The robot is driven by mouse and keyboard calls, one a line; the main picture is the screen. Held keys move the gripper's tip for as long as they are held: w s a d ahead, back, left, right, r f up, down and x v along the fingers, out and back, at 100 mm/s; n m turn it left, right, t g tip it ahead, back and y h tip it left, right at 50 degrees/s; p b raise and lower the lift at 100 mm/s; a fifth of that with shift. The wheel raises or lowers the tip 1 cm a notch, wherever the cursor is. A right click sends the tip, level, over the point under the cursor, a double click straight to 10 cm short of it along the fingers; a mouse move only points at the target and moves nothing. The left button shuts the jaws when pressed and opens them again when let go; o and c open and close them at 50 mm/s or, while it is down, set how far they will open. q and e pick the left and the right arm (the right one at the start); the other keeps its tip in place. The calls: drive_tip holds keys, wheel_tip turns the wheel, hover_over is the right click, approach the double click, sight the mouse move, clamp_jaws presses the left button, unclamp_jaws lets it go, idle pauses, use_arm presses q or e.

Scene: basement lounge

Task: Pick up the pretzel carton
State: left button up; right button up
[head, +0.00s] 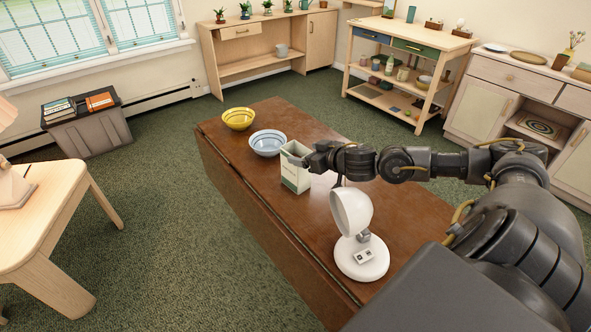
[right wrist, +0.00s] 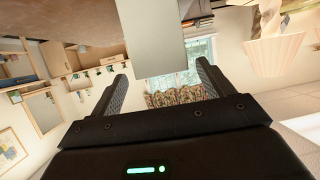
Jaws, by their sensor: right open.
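In the right wrist view the fingers of my right gripper (right wrist: 162,70) are spread apart. A plain grey face of the carton (right wrist: 165,38) shows at the top, in line with the gap between them. I cannot tell whether the fingers touch it. My left gripper is not in view.
A blue-white bowl (head: 268,143) stands just behind the carton, and a yellow bowl (head: 239,118) farther back. A white lamp (head: 356,235) stands at the near end of the table, close to my right arm. The table's left side is clear.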

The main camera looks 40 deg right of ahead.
sight(296, 154)
drive_tip(key=shift+f+x, duration=0.15)
drive_tip(key=shift+x, duration=1.2)
drive_tip(key=shift+f+x, duration=0.15)
drive_tip(key=shift+x, duration=1.2)
drive_tip(key=shift+s+a, duration=0.15)
drive_tip(key=shift+s, duration=0.05)
drive_tip(key=c, duration=1.4)
